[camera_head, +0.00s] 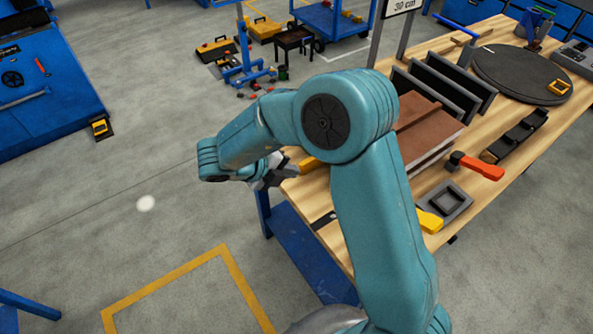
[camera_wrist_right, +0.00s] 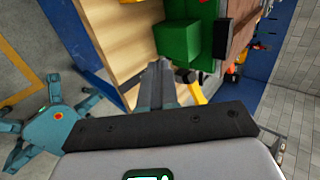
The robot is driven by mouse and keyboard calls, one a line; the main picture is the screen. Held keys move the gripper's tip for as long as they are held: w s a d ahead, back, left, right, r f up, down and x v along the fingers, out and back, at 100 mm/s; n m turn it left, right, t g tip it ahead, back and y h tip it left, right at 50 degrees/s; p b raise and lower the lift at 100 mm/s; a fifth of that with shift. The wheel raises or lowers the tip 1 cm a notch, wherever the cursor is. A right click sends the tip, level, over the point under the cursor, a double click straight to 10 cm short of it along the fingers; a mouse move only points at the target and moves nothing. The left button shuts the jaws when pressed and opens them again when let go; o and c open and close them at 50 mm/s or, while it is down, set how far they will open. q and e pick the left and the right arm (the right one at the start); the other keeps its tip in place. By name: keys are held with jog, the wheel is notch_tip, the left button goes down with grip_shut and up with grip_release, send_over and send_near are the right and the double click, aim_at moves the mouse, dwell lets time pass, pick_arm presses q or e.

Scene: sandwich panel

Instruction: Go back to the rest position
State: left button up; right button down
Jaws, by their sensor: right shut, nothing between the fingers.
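My right arm reaches up from the bottom of the head view and bends left over the workbench (camera_head: 470,215). My right gripper (camera_head: 279,170) is at the bench's left edge, partly behind my own arm. In the right wrist view its two grey fingers (camera_wrist_right: 158,82) are together, with nothing held. The bench's wooden top (camera_wrist_right: 112,40) shows beyond them, with a green block (camera_wrist_right: 178,43) just past the fingertips. I cannot tell the exact gap between the fingers and the bench. My left gripper is in neither view.
The bench carries brown panels (camera_head: 420,122), dark upright plates (camera_head: 450,82), a round dark disc (camera_head: 520,74), an orange-handled tool (camera_head: 478,166) and a grey square tray (camera_head: 444,203). A blue cart (camera_head: 335,20) stands behind. Open grey floor lies left of the bench.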

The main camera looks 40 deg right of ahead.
jog(key=shift+a+r, duration=0.2)
jog(key=shift+a, duration=0.05)
jog(key=w+a+f+n+t+y, duration=0.1)
jog(key=a+f+n+t+y, duration=0.25)
jog(key=f+n, duration=0.55)
jog(key=w+a+f+n+t+y, duration=0.2)
jog(key=f+n+t, duration=0.2)
jog(key=f+n, duration=0.6)
jog(key=s+a+f+n+g+y, duration=0.2)
jog(key=s+a+n+g+y, duration=0.1)
jog(key=s+a+n, duration=0.3)
jog(key=s+a+f+n+g+y, duration=0.3)
jog(key=s+a+n+y, duration=0.2)
jog(key=s+n, duration=0.5)
jog(key=s+a, duration=0.1)
jog(key=s, duration=0.2)
jog(key=shift+a, duration=0.2)
